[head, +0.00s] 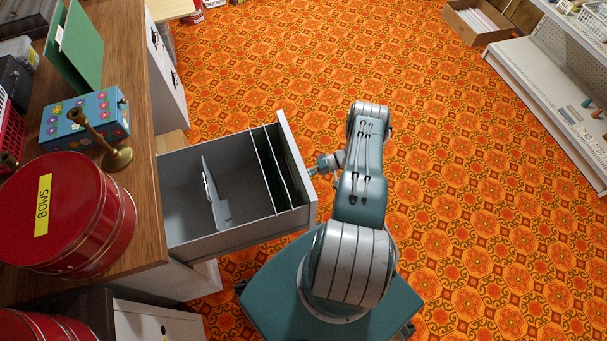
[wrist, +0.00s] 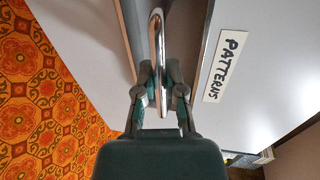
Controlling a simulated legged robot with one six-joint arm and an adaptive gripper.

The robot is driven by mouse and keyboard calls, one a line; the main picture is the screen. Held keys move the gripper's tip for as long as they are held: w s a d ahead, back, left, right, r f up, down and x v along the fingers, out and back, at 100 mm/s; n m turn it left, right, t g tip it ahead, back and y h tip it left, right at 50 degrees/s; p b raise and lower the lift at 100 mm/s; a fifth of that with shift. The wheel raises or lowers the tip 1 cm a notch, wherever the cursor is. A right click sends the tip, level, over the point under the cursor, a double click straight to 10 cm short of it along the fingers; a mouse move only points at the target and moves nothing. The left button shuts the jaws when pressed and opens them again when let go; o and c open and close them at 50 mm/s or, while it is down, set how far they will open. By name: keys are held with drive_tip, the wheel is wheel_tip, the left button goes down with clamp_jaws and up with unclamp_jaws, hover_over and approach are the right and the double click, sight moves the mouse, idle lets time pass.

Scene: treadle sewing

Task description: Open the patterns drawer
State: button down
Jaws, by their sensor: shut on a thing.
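The patterns drawer (head: 235,239) stands pulled well out of the wooden-topped cabinet in the head view. A shiny metal handle (wrist: 157,50) stands out from that front. My gripper (wrist: 162,88) is shut on the handle, with one finger on each side of it. In the head view my gripper (head: 318,168) is at the outer side of the drawer front, and the handle is hidden there.
The desk top (head: 146,200) holds a red BOWS tin (head: 85,215), a blue flowered box (head: 95,112) and a brass candlestick (head: 112,150). A white shelf unit (head: 535,90) and a cardboard box (head: 470,28) stand at the right. The orange patterned floor between is clear.

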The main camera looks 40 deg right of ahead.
drive_tip(key=c, duration=0.7)
unclamp_jaws()
drive_tip(key=shift+s+a+f, duration=0.1)
drive_tip(key=shift+f, duration=0.15)
drive_tip(key=shift+r, duration=0.1)
drive_tip(key=shift+d, duration=0.3)
drive_tip(key=v, duration=1.1)
drive_tip(key=shift+d, duration=0.3)
